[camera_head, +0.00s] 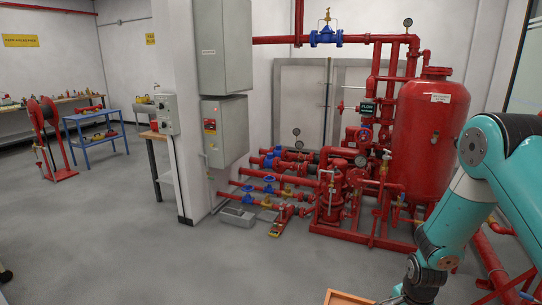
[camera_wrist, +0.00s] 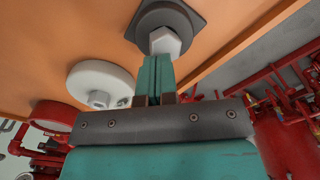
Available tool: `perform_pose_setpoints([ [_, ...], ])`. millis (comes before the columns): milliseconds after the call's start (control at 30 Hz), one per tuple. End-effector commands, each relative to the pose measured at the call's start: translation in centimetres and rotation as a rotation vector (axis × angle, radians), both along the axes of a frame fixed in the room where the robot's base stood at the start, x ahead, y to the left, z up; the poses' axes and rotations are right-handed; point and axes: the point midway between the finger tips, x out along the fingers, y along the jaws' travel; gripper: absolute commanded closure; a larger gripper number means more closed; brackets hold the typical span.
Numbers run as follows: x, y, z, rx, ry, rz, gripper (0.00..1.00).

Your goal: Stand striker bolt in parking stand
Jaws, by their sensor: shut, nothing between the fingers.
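My gripper (camera_wrist: 157,60) shows in the wrist view with its two teal fingers closed together and nothing between them. Its tips are just below a pale hexagonal piece (camera_wrist: 164,41) and seem very near or touching it; I cannot tell which. This piece, apparently the striker bolt's head, stands out from a dark grey round part on a square plate (camera_wrist: 178,16), apparently the parking stand. How deep it sits is hidden. In the head view the gripper is out of frame.
Beside the fingers are a white disc with a nut (camera_wrist: 86,76) and a red round part (camera_wrist: 54,116). The orange work surface (camera_wrist: 60,30) has a raised edge at right; its corner shows in the head view (camera_head: 345,298). Red pump piping (camera_head: 345,195) and open floor lie beyond.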

Motion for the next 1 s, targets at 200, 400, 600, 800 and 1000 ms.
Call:
perform_pose_setpoints([
  [200,0.0,0.0,-0.5,0.000,0.000,0.000,1.00],
  [400,0.0,0.0,-0.5,0.001,0.000,0.000,1.00],
  [600,0.0,0.0,1.1,0.000,-0.001,0.000,1.00],
  [800,0.0,0.0,3.3,0.000,0.000,0.000,1.00],
  [1000,0.0,0.0,4.6,0.000,0.000,0.000,1.00],
])
